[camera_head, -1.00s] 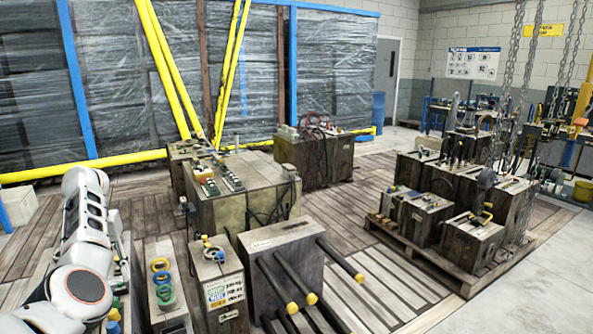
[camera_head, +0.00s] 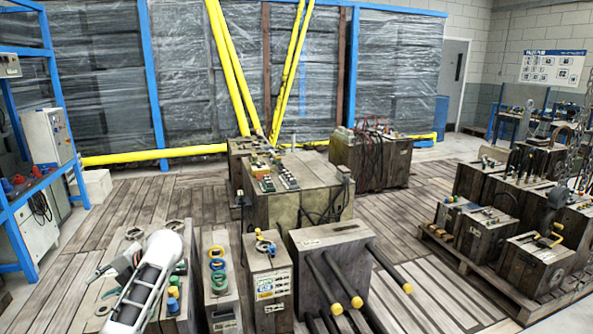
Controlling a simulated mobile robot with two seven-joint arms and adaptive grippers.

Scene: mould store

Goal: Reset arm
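My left arm comes in at the lower left in the head view, its pale forearm raised over the dark moulds in front. My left gripper (camera_head: 103,271) is small and partly hidden by the arm, pointing left above a wooden-sided block (camera_head: 133,236). I cannot tell whether its fingers are apart, and I see nothing clearly held in it. My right gripper is not in view.
Near blocks carry coloured rings (camera_head: 217,265) and a label (camera_head: 272,287); black rods with yellow ends (camera_head: 357,302) stick out from another. A loaded pallet (camera_head: 463,262) stands right. A blue frame (camera_head: 18,237) stands left. Plank floor (camera_head: 110,205) is open between.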

